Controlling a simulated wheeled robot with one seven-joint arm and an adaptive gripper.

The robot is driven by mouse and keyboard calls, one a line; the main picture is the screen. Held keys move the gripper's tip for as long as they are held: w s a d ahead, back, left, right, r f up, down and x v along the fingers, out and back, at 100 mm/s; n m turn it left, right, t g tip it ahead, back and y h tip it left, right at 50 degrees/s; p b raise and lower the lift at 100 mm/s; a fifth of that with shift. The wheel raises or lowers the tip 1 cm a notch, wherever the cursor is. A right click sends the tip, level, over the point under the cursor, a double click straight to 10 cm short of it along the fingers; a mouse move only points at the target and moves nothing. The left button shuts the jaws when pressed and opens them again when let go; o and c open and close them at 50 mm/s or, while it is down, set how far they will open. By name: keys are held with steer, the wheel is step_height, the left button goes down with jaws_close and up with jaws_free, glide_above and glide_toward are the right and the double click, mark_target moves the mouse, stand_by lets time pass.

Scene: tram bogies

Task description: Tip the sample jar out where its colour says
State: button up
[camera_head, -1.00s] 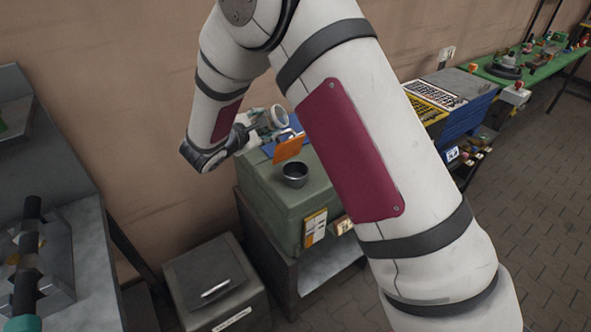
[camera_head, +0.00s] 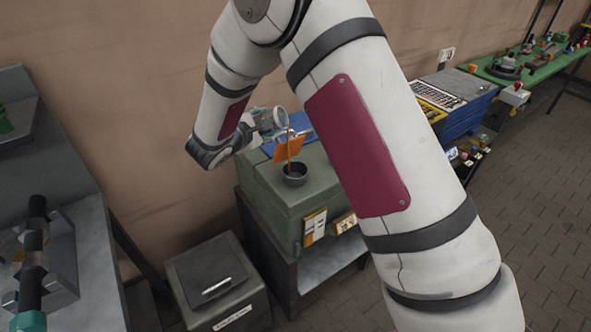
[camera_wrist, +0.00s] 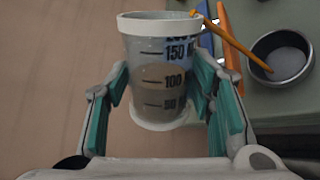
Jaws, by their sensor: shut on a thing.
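My gripper (camera_wrist: 166,90) is shut around a translucent sample jar (camera_wrist: 160,60) with a white rim and dark volume marks. In the head view the jar (camera_head: 280,118) is tipped, its mouth up and right of the gripper. A thin orange-amber stream (camera_wrist: 238,44) runs from its rim down into a small dark round cup (camera_wrist: 307,66). The cup (camera_head: 295,180) stands on a green-grey cabinet top, below and apart from the jar. An orange panel (camera_head: 289,150) stands right behind the cup; a blue panel (camera_head: 305,124) is beyond it. How much liquid is left is unclear.
The green-grey cabinet (camera_head: 282,205) stands against the wall. A grey lidded bin (camera_head: 215,285) is on the floor in front. A metal bench (camera_head: 95,250) is at left. Blue cases (camera_head: 465,110) and a green table (camera_head: 525,75) are at right.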

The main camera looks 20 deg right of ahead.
steer(key=shift+d+f+m+y+p, duration=0.1)
steer(key=shift+f+m+y+p, duration=0.3)
steer(key=shift+m, duration=0.3)
stand_by(1.0)
steer(key=shift+s+d+r+m+t+y+p, duration=0.3)
steer(key=shift+s+d+r+m+y+p, duration=0.1)
steer(key=shift+d+r+m, duration=0.15)
stand_by(0.8)
steer(key=shift+d+r+m+y, duration=0.3)
steer(key=shift+r+m, duration=0.1)
steer(key=shift+m, duration=0.15)
stand_by(0.9)
steer(key=shift+a, duration=0.1)
steer(key=shift+w+a+f+n+h, duration=0.25)
steer(key=shift+a+f+n+h, duration=0.15)
steer(key=shift+a+f+n, duration=0.3)
steer(key=shift+d, duration=0.25)
